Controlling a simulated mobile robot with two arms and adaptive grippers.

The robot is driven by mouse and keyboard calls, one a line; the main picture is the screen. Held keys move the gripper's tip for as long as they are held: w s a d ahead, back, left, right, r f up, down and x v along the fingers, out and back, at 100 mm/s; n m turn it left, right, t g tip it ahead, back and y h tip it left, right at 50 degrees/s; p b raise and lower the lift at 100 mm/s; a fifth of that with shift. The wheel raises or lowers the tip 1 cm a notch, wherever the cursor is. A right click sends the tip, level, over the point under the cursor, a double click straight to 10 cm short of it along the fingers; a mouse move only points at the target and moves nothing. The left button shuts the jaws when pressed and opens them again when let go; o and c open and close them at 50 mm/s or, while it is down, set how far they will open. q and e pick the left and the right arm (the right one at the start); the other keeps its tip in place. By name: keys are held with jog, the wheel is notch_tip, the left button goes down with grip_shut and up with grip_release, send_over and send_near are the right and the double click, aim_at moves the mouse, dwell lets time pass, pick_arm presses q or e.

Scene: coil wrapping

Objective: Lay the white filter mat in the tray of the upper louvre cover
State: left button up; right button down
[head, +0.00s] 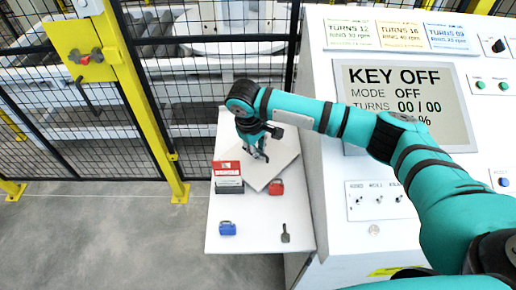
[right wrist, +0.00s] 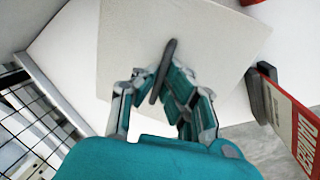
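The white filter mat (head: 262,168) is a pale square sheet over the small white shelf, turned at an angle to the shelf's edges. It fills the upper middle of the right wrist view (right wrist: 225,45). My right gripper (head: 258,153) is right over the mat, pointing down. In the right wrist view its fingers (right wrist: 160,85) come close together on either side of a narrow dark grey strip (right wrist: 166,62) at the mat. I cannot tell whether they are closed on it. My left gripper is out of view. I cannot make out the upper louvre cover or its tray.
The shelf (head: 250,240) also holds a red-and-white box (head: 228,172), a red padlock (head: 276,187), a blue padlock (head: 227,228) and a dark key-like piece (head: 285,234). A control console (head: 330,200) stands right. A yellow-framed mesh fence (head: 140,100) stands behind and left.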

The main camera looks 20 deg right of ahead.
jog(key=shift+f, duration=0.4)
jog(key=c, duration=1.5)
grip_release()
